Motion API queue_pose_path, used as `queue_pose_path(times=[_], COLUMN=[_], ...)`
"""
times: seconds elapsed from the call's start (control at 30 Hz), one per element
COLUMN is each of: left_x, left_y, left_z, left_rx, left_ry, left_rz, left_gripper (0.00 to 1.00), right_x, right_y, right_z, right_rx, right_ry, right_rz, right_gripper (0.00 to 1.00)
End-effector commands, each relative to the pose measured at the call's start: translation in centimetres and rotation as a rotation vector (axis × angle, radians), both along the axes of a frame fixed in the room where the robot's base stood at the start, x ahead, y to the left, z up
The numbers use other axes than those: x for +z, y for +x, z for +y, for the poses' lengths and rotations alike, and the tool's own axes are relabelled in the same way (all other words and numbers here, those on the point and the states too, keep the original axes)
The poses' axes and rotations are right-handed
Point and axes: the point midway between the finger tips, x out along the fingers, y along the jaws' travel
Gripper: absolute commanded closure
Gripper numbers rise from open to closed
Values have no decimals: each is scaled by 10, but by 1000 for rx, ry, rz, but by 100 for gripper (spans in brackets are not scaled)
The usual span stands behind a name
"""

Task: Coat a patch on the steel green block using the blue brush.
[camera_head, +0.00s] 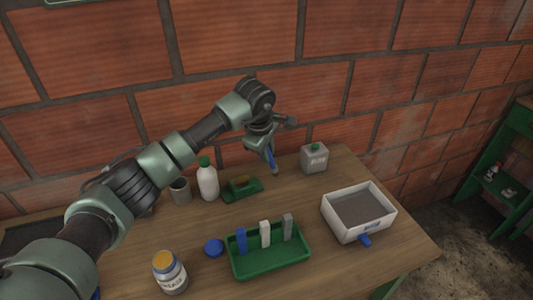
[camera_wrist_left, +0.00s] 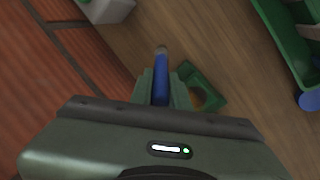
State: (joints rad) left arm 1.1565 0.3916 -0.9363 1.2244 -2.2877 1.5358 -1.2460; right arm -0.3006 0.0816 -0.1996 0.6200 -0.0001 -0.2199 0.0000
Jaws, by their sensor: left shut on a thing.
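My left gripper (camera_head: 264,146) is shut on the blue brush (camera_head: 271,160), above the back of the table. In the left wrist view the brush (camera_wrist_left: 161,82) points away from between the fingers, with a small brownish tip. A grey box-shaped container with a green cap (camera_head: 314,160) stands to the right of the gripper, apart from the brush. A low green piece with a brownish-yellow part (camera_head: 242,188) lies to the left and nearer; it also shows in the left wrist view (camera_wrist_left: 205,78). I cannot tell which thing is the steel green block. My right gripper is out of view.
A green tray (camera_head: 268,268) holds upright blue, white and grey pieces. A white box with a grey bed (camera_head: 345,232) stands right. A white bottle (camera_head: 208,182), grey cup (camera_head: 180,190), labelled jar (camera_head: 169,274) and blue disc (camera_head: 214,248) stand left. The brick wall (camera_head: 240,50) is close behind.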

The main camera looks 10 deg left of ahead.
Motion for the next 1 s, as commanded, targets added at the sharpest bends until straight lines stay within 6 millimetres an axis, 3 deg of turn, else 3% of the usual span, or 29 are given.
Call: queue_pose_path(times=[0.3,1.0], left_x=[-1,-3], left_y=[-15,-39], left_z=[24,57], left_rx=[0,0], left_ry=[1,1], left_rz=[1,2], left_gripper=[100,100], right_x=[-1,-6], right_y=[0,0], right_z=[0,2], right_rx=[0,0], right_ry=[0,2], right_rz=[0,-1], right_gripper=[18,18])
